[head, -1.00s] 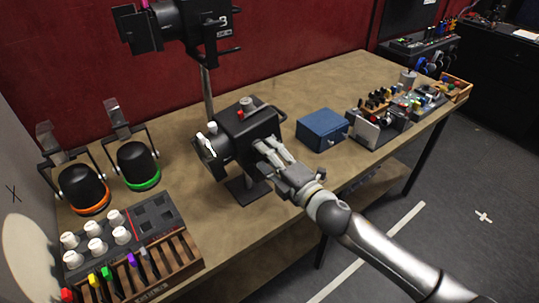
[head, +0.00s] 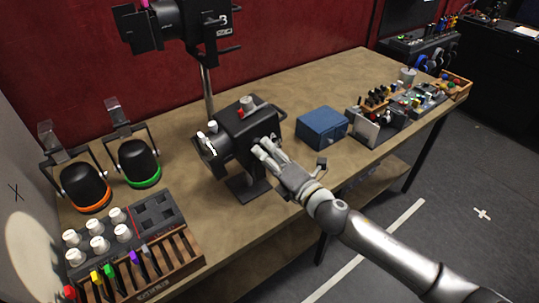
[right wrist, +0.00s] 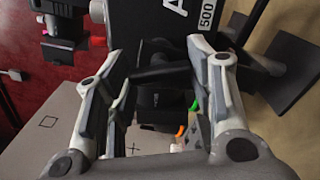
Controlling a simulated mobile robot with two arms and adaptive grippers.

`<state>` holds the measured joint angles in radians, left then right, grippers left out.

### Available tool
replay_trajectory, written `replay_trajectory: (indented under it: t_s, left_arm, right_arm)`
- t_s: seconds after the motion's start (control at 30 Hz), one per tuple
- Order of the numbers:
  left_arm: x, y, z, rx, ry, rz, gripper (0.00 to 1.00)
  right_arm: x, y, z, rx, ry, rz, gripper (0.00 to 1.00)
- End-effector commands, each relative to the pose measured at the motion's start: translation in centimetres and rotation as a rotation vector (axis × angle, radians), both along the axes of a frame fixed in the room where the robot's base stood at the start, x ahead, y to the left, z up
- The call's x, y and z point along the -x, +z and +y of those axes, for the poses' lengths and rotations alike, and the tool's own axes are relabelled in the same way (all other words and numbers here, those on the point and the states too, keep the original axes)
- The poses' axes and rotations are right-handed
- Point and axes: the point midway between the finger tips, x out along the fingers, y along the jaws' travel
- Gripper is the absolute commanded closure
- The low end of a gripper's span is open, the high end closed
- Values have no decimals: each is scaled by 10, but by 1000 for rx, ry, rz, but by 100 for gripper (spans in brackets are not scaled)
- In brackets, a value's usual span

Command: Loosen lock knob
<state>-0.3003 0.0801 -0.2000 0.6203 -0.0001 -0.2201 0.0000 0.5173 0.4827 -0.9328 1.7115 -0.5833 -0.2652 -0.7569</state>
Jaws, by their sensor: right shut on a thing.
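A black stage lamp (head: 238,130) stands on a small plate stand on the bench, in the middle of the head view. My right gripper (head: 262,150) reaches in from the right, with its fingers at the lamp's near right side. In the right wrist view, the fingers of this gripper (right wrist: 163,72) stand on both sides of a dark knob or bar (right wrist: 160,76) by the lamp body (right wrist: 200,18), which bears a "500" label. The gripper is shut on this knob. In the head view the fingers hide the knob. My left gripper is not in view.
A blue box (head: 321,127) stands to the right of the lamp. Two lamps with orange (head: 92,204) and green (head: 144,180) rims stand at the left, behind a panel of white knobs (head: 117,235) and a slotted wooden rack (head: 160,267). Another lamp (head: 180,30) hangs on a pole behind.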

Motion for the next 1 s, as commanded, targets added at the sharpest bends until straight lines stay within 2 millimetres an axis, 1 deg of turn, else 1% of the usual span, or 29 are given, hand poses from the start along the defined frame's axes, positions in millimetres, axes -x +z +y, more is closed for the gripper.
replay_trajectory:
  t_s: [0.2, 0.23, 0.37, 0.4, 0.77, 0.87, 1.0]
  left_arm:
    - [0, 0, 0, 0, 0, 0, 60]
    - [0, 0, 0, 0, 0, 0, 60]
    - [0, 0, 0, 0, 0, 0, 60]
    - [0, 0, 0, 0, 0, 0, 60]
    - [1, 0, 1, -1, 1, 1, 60]
    - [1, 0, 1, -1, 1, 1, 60]
    - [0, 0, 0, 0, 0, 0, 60]
  right_arm:
    - [0, -1, 0, 1, 0, 2, 74]
    - [0, -1, 0, 1, 0, 2, 47]
    - [0, -1, 0, -1, 0, 2, 30]
    - [0, -1, 0, -1, 0, 2, 29]
    - [3, -1, -2, -1, 0, 2, 29]
    - [10, -2, -8, -1, -1, 3, 29]
    - [29, -2, -21, 0, 0, 4, 29]
